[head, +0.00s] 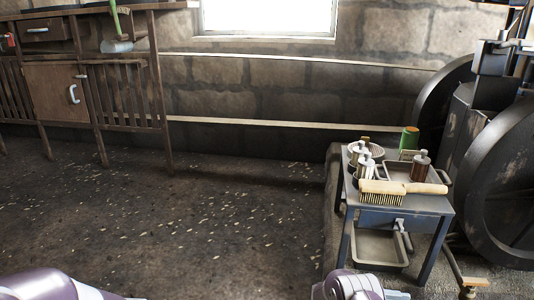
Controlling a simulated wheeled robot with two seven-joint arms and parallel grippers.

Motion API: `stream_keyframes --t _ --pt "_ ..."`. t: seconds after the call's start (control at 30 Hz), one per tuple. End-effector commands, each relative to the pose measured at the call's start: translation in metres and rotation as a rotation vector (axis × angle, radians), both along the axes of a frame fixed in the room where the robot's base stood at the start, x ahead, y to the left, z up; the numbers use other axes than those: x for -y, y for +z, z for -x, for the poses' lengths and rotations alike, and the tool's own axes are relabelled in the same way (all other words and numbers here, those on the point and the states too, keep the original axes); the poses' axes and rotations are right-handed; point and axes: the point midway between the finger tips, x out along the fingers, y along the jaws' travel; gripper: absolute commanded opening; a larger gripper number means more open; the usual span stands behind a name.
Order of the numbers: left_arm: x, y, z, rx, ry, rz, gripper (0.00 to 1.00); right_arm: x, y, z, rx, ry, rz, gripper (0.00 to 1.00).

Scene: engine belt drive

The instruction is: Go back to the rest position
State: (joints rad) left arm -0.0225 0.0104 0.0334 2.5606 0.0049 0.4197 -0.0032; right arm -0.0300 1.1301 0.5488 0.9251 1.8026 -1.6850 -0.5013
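My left arm shows only as a purple and white link at the bottom left edge, with its gripper outside the picture. A purple and grey part of my other arm shows at the bottom edge, right of the middle; its fingers cannot be made out. The engine's large dark wheel (505,185) stands at the right, partly cut off by the picture edge. A second dark wheel (436,100) is behind it, partly hidden by the engine body. No belt can be clearly made out.
A small metal table (408,203) beside the engine holds a brush (403,189), a green cup (410,138) and several cans. A tray (378,249) sits on its lower level. A wooden workbench (62,92) stands at the back left.

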Motion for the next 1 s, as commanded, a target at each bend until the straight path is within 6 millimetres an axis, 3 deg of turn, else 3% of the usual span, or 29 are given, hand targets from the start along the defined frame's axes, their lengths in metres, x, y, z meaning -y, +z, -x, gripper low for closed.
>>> stream_keyframes --t 0.17,0.33,0.47,0.57,0.67,0.7,0.77,0.8,0.9,1.0 --pt "0.000 0.000 0.000 0.001 -0.001 0.000 0.53 0.004 -0.034 -0.033 0.066 0.204 -0.128 0.49" --pt "0.000 0.002 0.000 0.001 0.000 0.000 0.53 -0.010 -0.065 -0.070 0.055 0.477 -0.305 0.49" --pt "0.000 0.013 0.000 0.001 0.000 0.000 0.53 -0.044 -0.067 -0.097 0.013 0.723 -0.507 0.49" --pt "0.000 0.030 0.000 0.001 0.000 0.000 0.53 -0.088 -0.050 -0.104 -0.067 0.933 -0.718 0.49" --pt "0.000 0.056 0.000 0.001 0.000 0.000 0.53 -0.146 -0.010 -0.076 -0.234 1.141 -0.981 0.49" --pt "0.000 0.068 0.000 0.001 0.000 0.000 0.53 -0.166 0.012 -0.053 -0.326 1.206 -1.081 0.49" --pt "0.000 0.085 0.000 0.001 0.000 0.000 0.53 -0.190 0.047 -0.009 -0.480 1.277 -1.216 0.49" --pt "0.000 0.095 0.000 0.001 0.000 0.000 0.53 -0.199 0.071 0.022 -0.584 1.308 -1.284 0.49" --pt "0.000 0.119 0.000 0.001 0.000 0.000 0.53 -0.207 0.128 0.094 -0.819 1.346 -1.390 0.49" --pt "0.000 0.142 0.000 0.001 0.000 0.000 0.53 -0.202 0.181 0.152 -1.005 1.363 -1.415 0.49"
